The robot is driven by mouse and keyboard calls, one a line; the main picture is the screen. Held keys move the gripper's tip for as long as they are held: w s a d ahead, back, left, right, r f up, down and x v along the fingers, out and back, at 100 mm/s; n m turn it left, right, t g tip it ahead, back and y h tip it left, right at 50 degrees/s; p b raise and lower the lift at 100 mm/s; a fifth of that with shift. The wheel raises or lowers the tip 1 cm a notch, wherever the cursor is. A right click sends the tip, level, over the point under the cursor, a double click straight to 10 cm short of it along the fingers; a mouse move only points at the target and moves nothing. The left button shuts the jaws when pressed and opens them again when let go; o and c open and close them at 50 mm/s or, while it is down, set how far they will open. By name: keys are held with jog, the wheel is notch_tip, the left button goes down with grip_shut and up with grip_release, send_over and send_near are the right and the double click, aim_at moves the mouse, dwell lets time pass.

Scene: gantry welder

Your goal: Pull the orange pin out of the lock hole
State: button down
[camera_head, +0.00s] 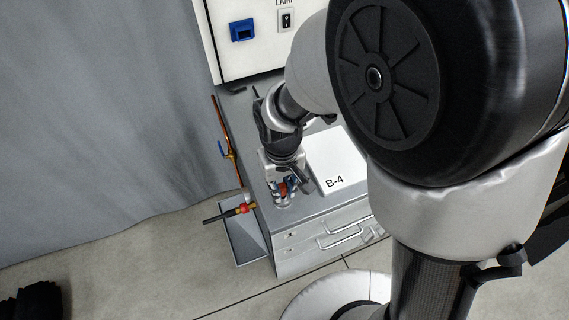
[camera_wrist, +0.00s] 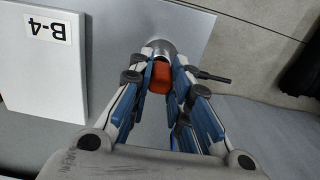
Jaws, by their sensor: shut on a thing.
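The orange pin (camera_wrist: 160,78) is between the blue-padded fingers of my gripper (camera_wrist: 163,75) in the wrist view. My gripper is shut on it. A round grey metal piece (camera_wrist: 160,48) shows just beyond the pin; the lock hole itself is hidden, so I cannot tell how deep the pin sits. In the head view my gripper (camera_head: 284,190) is low over the front left part of the grey cabinet top, with a bit of orange-red between the fingers.
A white B-4 box (camera_head: 338,160) stands on the cabinet (camera_head: 322,237), close to the right of my gripper. A copper pipe with a blue handle (camera_head: 228,140) and a red-and-yellow fitting (camera_head: 240,209) are at the left edge. A white panel (camera_head: 252,40) stands behind.

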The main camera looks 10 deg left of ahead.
aim_at(282, 185)
jog(key=shift+r, duration=0.2)
jog(key=shift+r+p, duration=2.5)
jog(key=shift+r, duration=0.35)
